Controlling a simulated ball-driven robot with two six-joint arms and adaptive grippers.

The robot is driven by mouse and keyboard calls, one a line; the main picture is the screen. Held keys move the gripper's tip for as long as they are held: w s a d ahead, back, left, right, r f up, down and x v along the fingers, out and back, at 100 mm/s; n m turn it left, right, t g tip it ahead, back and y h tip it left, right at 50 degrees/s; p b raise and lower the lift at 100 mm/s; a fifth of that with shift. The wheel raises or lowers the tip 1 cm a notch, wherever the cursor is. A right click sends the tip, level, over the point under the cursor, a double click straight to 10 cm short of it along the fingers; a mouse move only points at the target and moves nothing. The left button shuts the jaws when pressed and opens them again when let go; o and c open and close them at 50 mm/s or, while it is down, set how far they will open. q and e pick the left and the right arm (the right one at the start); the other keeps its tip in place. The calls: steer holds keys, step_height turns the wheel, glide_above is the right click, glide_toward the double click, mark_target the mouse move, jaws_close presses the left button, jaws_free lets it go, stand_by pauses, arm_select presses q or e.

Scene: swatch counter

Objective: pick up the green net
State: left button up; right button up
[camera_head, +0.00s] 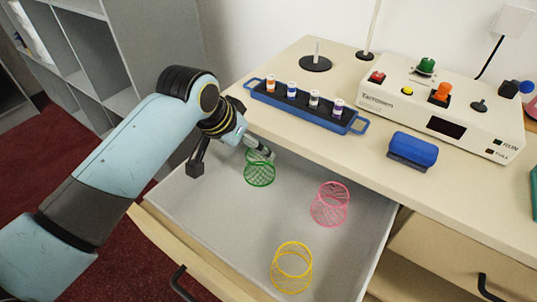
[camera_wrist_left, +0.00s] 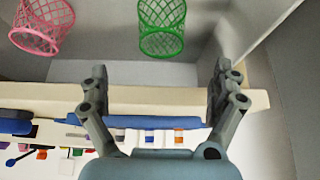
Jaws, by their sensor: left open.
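The green net (camera_head: 259,173), an open mesh cup, stands in the open grey drawer near its back edge. In the left wrist view the green net (camera_wrist_left: 161,42) lies beyond my fingertips, lined up between them sideways. My left gripper (camera_head: 229,157) is open and empty, its fingers spread wide. In the head view one finger is left of the net and the other is close to its upper rim; I cannot tell if they touch. The left gripper (camera_wrist_left: 160,85) shows both fingers apart in the wrist view. My right gripper is not in view.
A pink net (camera_head: 330,205) and a yellow net (camera_head: 291,268) stand in the same drawer (camera_head: 215,215). The counter above holds a blue rack (camera_head: 305,108) with small vials, a blue eraser-like block (camera_head: 413,149) and a control box (camera_head: 440,105). The counter edge overhangs the drawer's back.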

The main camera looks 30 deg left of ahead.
mark_target(259, 157)
arm_select(q)
steer(key=b+x, duration=0.1)
steer(key=x, duration=0.8)
steer(key=shift+s+a+f+b, duration=0.1)
steer(key=shift+f+b, duration=0.05)
steer(key=shift+b, duration=0.2)
steer(key=shift+w+f, duration=0.25)
steer(key=shift+f, duration=0.15)
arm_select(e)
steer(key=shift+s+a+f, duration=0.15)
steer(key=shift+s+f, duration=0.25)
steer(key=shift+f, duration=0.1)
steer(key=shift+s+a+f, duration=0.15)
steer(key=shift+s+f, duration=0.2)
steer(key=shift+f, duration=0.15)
arm_select(q)
steer(key=shift+c, duration=0.2)
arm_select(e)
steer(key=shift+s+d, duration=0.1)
arm_select(q)
steer(key=shift+s, duration=0.1)
steer(key=c, duration=0.9)
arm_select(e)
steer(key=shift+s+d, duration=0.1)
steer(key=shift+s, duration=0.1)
